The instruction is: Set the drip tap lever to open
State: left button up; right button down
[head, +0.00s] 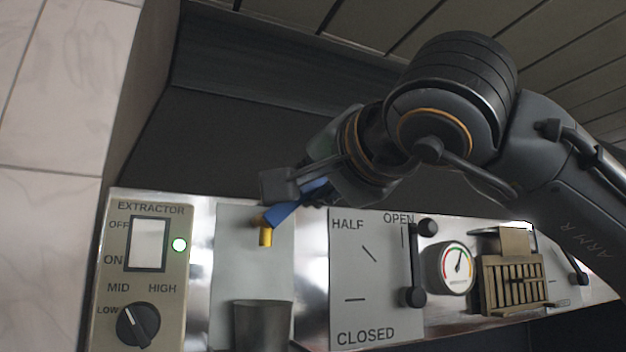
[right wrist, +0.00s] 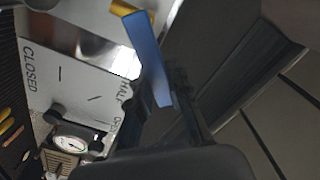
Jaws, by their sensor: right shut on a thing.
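The drip tap (head: 265,237) is a small brass spout on a pale plate, above a dark grey cup (head: 262,325). Its blue lever (head: 287,211) slants up and to the right from the tap. My right gripper (head: 297,190) is shut on the lever's upper end and hides part of it. In the right wrist view the blue lever (right wrist: 149,60) runs from the brass tap (right wrist: 122,7) to the dark fingers of my gripper (right wrist: 180,100). I see no open or closed mark for the tap itself. My left gripper is not in view.
An extractor panel (head: 118,272) with a green light stands at the left. Right of the tap are a HALF/OPEN/CLOSED plate (head: 362,300) with a black handle (head: 415,270), a round gauge (head: 450,268) and a brass slatted vent (head: 513,282). A dark hood wall rises behind.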

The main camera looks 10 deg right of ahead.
jog(key=shift+s+a+r+n+p, duration=0.1)
jog(key=shift+a+r+n+p, duration=0.4)
jog(key=shift+n, duration=0.5)
jog(key=shift+s+a+r+n+p, duration=0.15)
jog(key=shift+a+r+n+p, duration=0.1)
jog(key=shift+n+p, duration=0.5)
jog(key=shift+s+a+r+n+p, duration=0.15)
jog(key=shift+a+n+p, duration=0.25)
jog(key=shift+n, duration=0.6)
jog(key=shift+s+a+f+n+p, duration=0.1)
jog(key=shift+a+n+p, duration=0.25)
jog(key=shift+n, duration=0.6)
jog(key=shift+a, duration=0.1)
jog(key=c, duration=1.2)
grip_release()
jog(key=v, duration=1.2)
